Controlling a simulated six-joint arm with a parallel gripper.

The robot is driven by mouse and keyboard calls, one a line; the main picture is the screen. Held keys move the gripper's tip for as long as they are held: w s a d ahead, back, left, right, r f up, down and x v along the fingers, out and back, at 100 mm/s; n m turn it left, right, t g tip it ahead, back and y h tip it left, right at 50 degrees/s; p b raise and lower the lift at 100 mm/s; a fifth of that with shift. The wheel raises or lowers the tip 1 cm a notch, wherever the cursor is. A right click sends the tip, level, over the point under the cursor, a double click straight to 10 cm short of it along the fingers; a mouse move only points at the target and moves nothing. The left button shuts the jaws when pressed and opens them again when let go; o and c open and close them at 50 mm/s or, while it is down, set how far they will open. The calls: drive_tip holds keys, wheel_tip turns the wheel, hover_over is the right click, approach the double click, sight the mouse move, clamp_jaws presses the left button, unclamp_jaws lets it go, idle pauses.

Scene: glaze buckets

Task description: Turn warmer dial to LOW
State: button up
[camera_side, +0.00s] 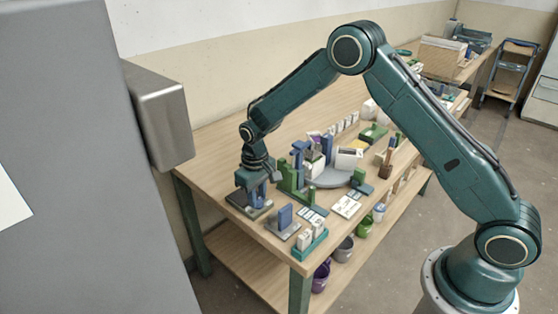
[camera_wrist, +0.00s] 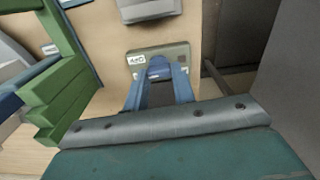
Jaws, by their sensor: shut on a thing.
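The warmer (camera_wrist: 180,52) is a flat grey-beige plate with a small white label (camera_wrist: 138,59) on its left part; the label's print is too small to read. The blue dial (camera_wrist: 159,61) stands up from the plate's middle. My gripper (camera_wrist: 160,75) has its two blue fingers on either side of the dial and is shut on it. In the side view my gripper (camera_side: 257,193) points down at the table's near left end, over the warmer's dark base (camera_side: 240,207). The dial is mostly hidden there, and its setting cannot be read.
Green stepped blocks (camera_wrist: 62,95) stand close to the left of my gripper in the wrist view. A grey base with a blue upright block (camera_side: 285,216) and a teal tray (camera_side: 308,247) of white containers sit nearby. A grey cabinet (camera_side: 80,160) fills the left.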

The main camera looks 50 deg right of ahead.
sight(258, 199)
drive_tip(key=n, duration=0.4)
drive_tip(key=shift+a, duration=0.1)
idle(0.3)
drive_tip(key=o, duration=1)
drive_tip(key=shift+r, duration=0.15)
wheel_tip(258, 199, up, 14)
drive_tip(key=shift+f, duration=0.2)
drive_tip(key=shift+r, duration=0.1)
idle(0.3)
